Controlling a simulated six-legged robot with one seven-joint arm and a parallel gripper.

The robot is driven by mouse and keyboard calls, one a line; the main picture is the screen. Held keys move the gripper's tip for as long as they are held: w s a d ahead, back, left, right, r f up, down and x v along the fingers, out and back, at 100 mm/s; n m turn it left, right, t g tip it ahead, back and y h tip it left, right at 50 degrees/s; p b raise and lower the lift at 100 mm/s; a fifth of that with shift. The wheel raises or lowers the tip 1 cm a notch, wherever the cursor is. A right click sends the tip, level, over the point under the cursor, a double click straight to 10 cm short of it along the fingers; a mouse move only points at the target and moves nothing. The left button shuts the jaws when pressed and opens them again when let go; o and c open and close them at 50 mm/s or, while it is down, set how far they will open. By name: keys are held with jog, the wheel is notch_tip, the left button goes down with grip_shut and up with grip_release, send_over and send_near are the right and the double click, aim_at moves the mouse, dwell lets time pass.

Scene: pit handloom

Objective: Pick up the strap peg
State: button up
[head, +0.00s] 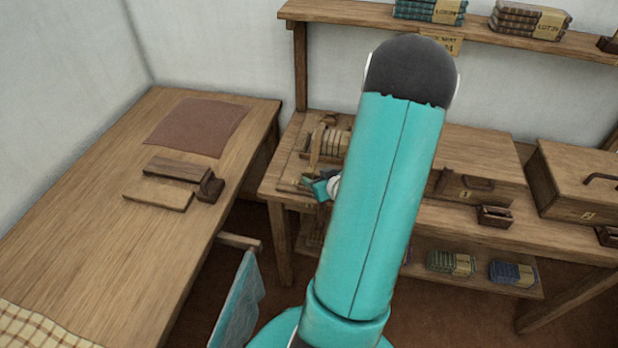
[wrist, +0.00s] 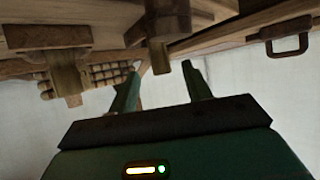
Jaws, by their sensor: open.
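My gripper (wrist: 163,82) shows in the wrist view with its two green fingers apart and nothing held between them. A short wooden peg-like piece (wrist: 160,57) stands just beyond the gap between the fingertips; it may be the strap peg, but I cannot be sure. In the head view my gripper (head: 318,188) is partly hidden by my teal arm, at the front left of the workbench. It is close to a wooden frame (head: 312,150) with a row of pale rolls or pegs. My arm hides part of this frame, and I cannot pick out the peg there.
A bench (head: 75,215) at left holds a brown cloth (head: 198,126), wooden blocks (head: 178,168) and a checked cloth (head: 35,330). Lidded boxes (head: 480,160) stand on the workbench to the right. A shelf (head: 390,24) with folded cloths runs above.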

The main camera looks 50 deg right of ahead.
aim_at(312, 174)
jog(key=x, duration=0.5)
jog(key=c, duration=1.1)
jog(key=shift+o, duration=0.2)
jog(key=shift+r, duration=0.15)
